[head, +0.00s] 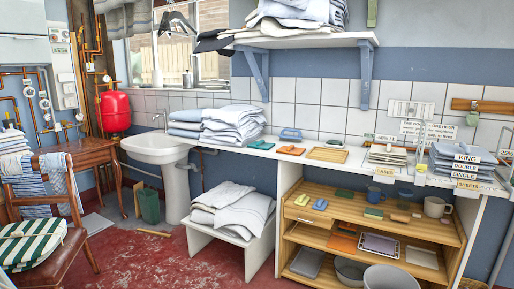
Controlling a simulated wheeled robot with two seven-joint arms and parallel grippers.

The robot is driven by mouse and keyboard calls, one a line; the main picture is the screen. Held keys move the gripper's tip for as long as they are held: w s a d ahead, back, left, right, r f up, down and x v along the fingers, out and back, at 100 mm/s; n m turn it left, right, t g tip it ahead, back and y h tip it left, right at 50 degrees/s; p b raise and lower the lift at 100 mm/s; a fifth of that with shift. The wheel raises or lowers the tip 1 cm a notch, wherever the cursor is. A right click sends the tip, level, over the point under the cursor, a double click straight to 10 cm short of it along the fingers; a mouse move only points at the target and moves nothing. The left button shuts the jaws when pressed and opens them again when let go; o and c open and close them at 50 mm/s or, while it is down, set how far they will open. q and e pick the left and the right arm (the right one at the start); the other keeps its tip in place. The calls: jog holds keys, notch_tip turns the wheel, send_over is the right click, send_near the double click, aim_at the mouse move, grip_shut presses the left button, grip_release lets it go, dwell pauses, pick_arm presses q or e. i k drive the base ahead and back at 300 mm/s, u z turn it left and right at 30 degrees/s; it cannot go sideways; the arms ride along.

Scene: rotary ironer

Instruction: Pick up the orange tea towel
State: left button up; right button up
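A small, flat orange piece (291,150), which looks like a folded cloth, lies on the white counter (350,166) between a teal piece and a wooden board. Another orange flat piece (343,242) lies on the middle shelf of the wooden unit below. I cannot tell for certain which of the two is the tea towel. Neither of my grippers shows in the head view.
A teal piece (262,145), a blue dish (291,134) and a wooden board (327,155) surround the counter piece. Folded linen (232,124) is stacked to the left. A white wall shelf (300,42) overhangs the counter. A chair (45,240) stands at lower left.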

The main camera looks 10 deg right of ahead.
aim_at(291, 150)
jog(key=u, duration=0.3)
jog(key=i, duration=2.2)
jog(key=z, duration=1)
jog(key=i, duration=1.1)
jog(key=z, duration=1.15)
